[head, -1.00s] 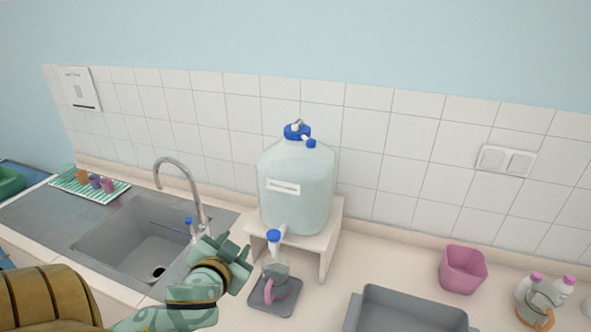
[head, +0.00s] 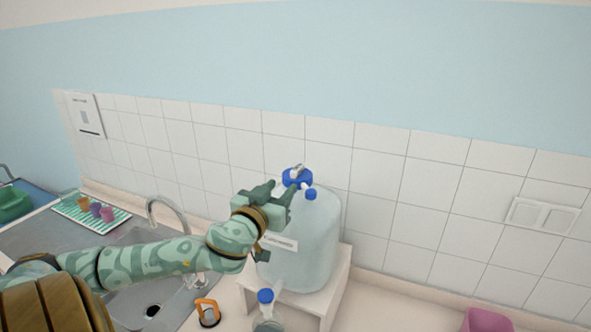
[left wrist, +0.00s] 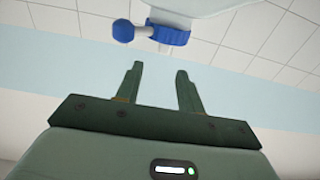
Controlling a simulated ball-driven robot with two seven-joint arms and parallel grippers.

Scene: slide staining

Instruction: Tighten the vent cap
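A large translucent carboy (head: 315,240) stands on a white stand, with a blue main cap (head: 297,177) on its top. The small blue vent cap (head: 310,194) is on a short stub at the main cap's right front. In the left wrist view the vent cap (left wrist: 123,30) shows beyond the fingertips, left of the main cap (left wrist: 172,36). My left gripper (head: 280,191) is just in front and left of the caps. Its fingers (left wrist: 160,69) are apart with nothing between them. Whether the vent cap is loose cannot be told. My right gripper is out of view.
The white stand (head: 337,290) holds the carboy, with a blue-topped spigot (head: 265,296) at its lower front. A sink (head: 130,285) with a curved faucet (head: 165,205) lies left, under my arm. An orange-handled item (head: 207,312) and a pink bin (head: 487,319) are near the bottom.

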